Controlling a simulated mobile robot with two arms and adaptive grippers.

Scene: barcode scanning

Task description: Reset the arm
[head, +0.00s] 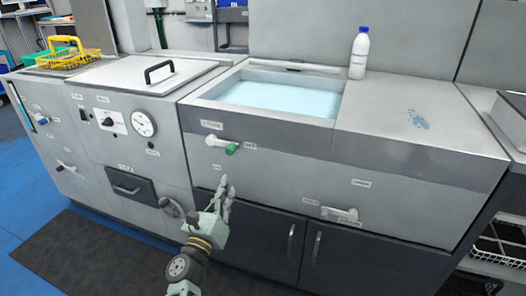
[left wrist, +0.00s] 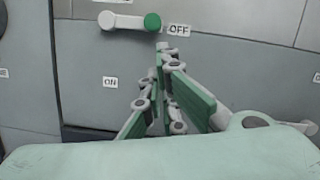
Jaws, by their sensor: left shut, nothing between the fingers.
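My left gripper (head: 225,188) reaches up from the bottom of the head view and is shut and empty. Its fingertips point at the front of the grey machine, below a lever with a green end (head: 231,148). In the left wrist view the closed fingers (left wrist: 160,48) are in the middle, just below the same lever (left wrist: 130,21). The lever lies level, its green end beside the OFF label (left wrist: 179,30); the ON label (left wrist: 110,83) is lower left. The fingers appear apart from the lever. My right gripper is not in view.
A basin of pale blue liquid (head: 280,98) is open in the machine top. A white bottle with a blue cap (head: 359,55) stands behind it on the right. A yellow basket (head: 68,52) sits at the far left. A dark mat (head: 95,255) lies on the blue floor.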

